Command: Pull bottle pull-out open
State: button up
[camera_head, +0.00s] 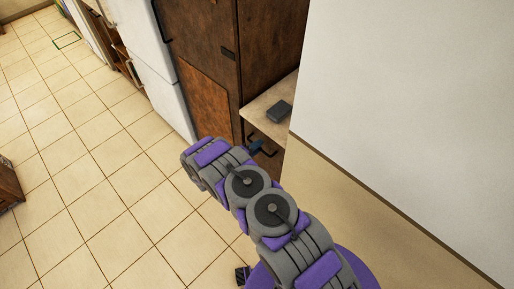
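The bottle pull-out seems to be the narrow brown wood front (270,162) under the short beige counter, right of the tall brown cabinet. I cannot tell whether it stands open or shut, because my arm covers much of it and the wall cuts it off. A dark bar, probably its handle, shows near its top. My arm reaches up from the bottom of the picture. A small dark blue part beside this front looks like the tip of my gripper (257,147). It is close to the handle, but I cannot tell if they touch or whether the fingers are open.
The tall brown cabinet (222,60) stands left of the counter (262,108), with a white fridge (152,60) beyond it. A small dark grey box (280,111) lies on the counter. A pale wall (410,100) closes the right side. Tiled floor (95,190) is free on the left.

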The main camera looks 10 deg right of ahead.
jog(key=shift+w+d, duration=0.1)
grip_shut()
dwell(0.3)
